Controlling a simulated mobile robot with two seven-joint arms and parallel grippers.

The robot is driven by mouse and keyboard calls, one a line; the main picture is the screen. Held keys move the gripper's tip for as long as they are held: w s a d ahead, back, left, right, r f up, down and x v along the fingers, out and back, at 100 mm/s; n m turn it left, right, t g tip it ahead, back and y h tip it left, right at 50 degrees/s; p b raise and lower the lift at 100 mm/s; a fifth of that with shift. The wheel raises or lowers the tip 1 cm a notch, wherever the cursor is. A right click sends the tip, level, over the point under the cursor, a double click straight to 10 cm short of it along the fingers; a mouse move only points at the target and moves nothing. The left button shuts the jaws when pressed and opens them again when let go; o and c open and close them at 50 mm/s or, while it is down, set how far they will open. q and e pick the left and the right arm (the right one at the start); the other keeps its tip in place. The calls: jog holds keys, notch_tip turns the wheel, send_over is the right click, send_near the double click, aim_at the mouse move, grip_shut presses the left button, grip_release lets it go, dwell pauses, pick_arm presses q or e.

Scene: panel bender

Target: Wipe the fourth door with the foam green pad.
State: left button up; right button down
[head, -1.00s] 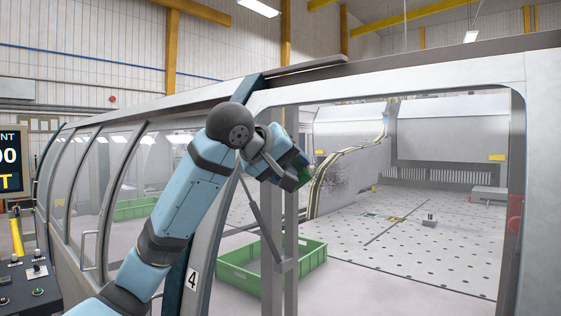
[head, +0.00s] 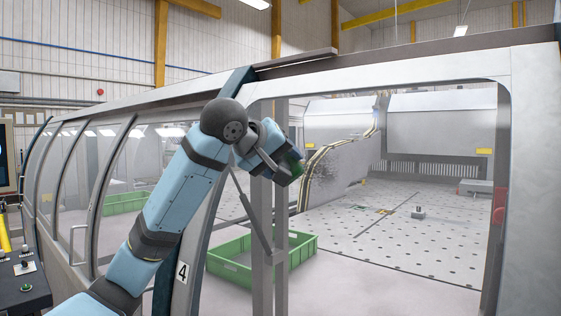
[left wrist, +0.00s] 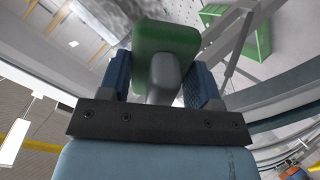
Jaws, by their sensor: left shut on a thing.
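The foam green pad (left wrist: 168,42) is a dark green block with a grey grip, seen in the left wrist view between the two blue fingers. My left gripper (left wrist: 163,85) is shut on its grip. In the head view the left gripper (head: 283,160) is raised at the large framed opening, and the pad (head: 294,164) shows only as a small dark green patch at its tip. I cannot tell whether the pad touches any surface. My right gripper is not in view.
A green crate (head: 221,268) stands on the floor inside the machine, behind grey uprights (head: 281,200). A perforated table (head: 400,235) lies beyond. Curved clear doors (head: 98,185) line the left, and a control panel (head: 22,285) stands at the lower left.

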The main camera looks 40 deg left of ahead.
aim_at(340, 170)
pick_arm(q)
jog(key=shift+w+f, duration=0.35)
jog(key=shift+w, duration=0.25)
jog(key=shift+d, duration=0.1)
jog(key=shift+s+d, duration=0.15)
jog(key=shift+d, duration=1.6)
jog(key=shift+s+d, duration=0.15)
jog(key=shift+d, duration=1.65)
jog(key=shift+s+d, duration=0.15)
jog(key=shift+d, duration=1.6)
jog(key=shift+w+a, duration=0.15)
jog(key=shift+a, duration=1.65)
jog(key=shift+w+a, duration=0.2)
jog(key=shift+a, duration=1.65)
jog(key=shift+w+a, duration=0.15)
jog(key=shift+a, duration=1.65)
jog(key=shift+w+d+r, duration=0.15)
jog(key=shift+w+r, duration=0.05)
jog(key=shift+r, duration=0.15)
jog(key=shift+s+d, duration=0.2)
jog(key=shift+d, duration=2.5)
jog(key=shift+s+d, duration=0.2)
jog(key=shift+d, duration=2.45)
jog(key=shift+w+a, duration=0.2)
jog(key=shift+a, duration=2.55)
jog(key=shift+w+a, duration=0.2)
jog(key=shift+a, duration=2.5)
